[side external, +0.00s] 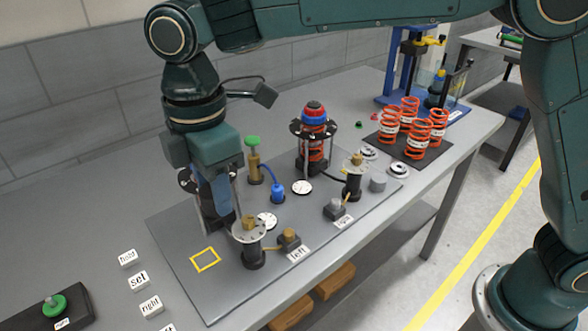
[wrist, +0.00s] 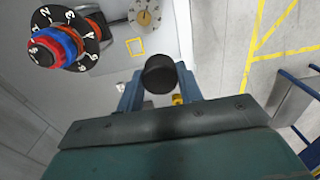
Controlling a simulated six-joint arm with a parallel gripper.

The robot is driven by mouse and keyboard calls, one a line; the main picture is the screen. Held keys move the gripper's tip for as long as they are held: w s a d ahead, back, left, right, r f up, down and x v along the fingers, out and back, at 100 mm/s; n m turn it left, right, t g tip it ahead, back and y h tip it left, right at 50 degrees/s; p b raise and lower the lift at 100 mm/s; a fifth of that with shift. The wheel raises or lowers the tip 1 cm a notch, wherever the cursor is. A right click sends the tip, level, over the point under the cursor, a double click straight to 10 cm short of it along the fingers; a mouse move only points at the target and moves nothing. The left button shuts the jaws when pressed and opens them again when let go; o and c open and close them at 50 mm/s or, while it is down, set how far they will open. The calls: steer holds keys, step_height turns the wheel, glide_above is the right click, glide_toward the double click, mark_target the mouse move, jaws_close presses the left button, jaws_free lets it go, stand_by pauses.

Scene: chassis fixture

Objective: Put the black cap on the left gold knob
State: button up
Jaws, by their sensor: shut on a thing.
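My gripper (side external: 218,214) points down at the left part of the grey plate, just left of the left post in the side view. In the wrist view its two blue fingers (wrist: 160,80) are shut on the black cap (wrist: 160,70), whose round dark top faces the camera. I cannot make the cap out clearly in the side view. The left gold knob (side external: 249,222) stands on a pale dial on a black post, apart from the fingers and to their right. A gold knob on a pale dial (wrist: 144,17) shows at the top of the wrist view.
A red and blue knob on a black numbered dial (side external: 314,113) stands behind. A second gold knob (side external: 357,159) is farther right. A green-topped brass valve (side external: 253,160) stands close to my gripper. A yellow square outline (side external: 205,259) marks bare plate. Orange springs (side external: 417,125) stand at the back right.

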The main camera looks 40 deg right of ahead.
glide_above(248, 218)
step_height(248, 218, down, 2)
steer(key=shift+f, duration=0.1)
steer(key=shift+f, duration=1.9)
steer(key=shift+f, duration=0.15)
steer(key=shift+f, duration=1)
steer(key=shift+f, duration=0.7)
stand_by(0.9)
steer(key=o, duration=1)
